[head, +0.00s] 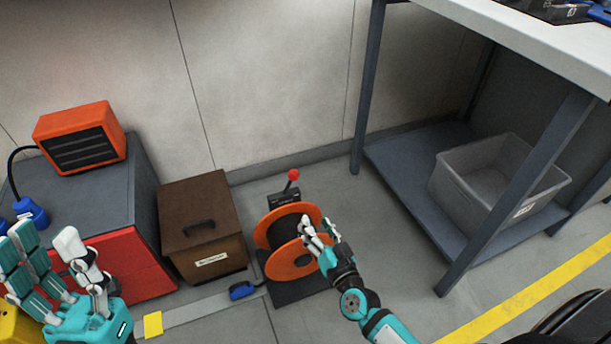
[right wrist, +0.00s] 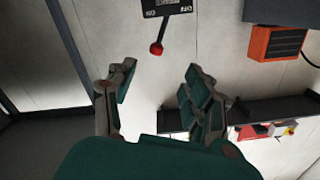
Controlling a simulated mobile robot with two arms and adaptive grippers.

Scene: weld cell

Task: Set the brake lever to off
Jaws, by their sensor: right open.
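The brake lever (head: 290,184) has a red ball knob and rises from a small black labelled box (head: 284,198) behind the orange cable reel (head: 290,260). In the head view it leans slightly right. In the right wrist view the red knob (right wrist: 156,48) hangs below the black plate (right wrist: 165,7), beyond the fingertips; the plate's lettering is too small to read surely. My right gripper (head: 316,229) is open and empty, in front of the reel and apart from the lever. My left gripper (head: 48,250) is at lower left, fingers spread, holding nothing visible.
A brown lidded box (head: 198,208) stands left of the reel, beside a grey and red cabinet (head: 130,265) carrying an orange unit (head: 80,137). A workbench (head: 535,35) with a grey bin (head: 500,180) on its lower shelf stands right. A blue connector (head: 243,290) lies on the floor.

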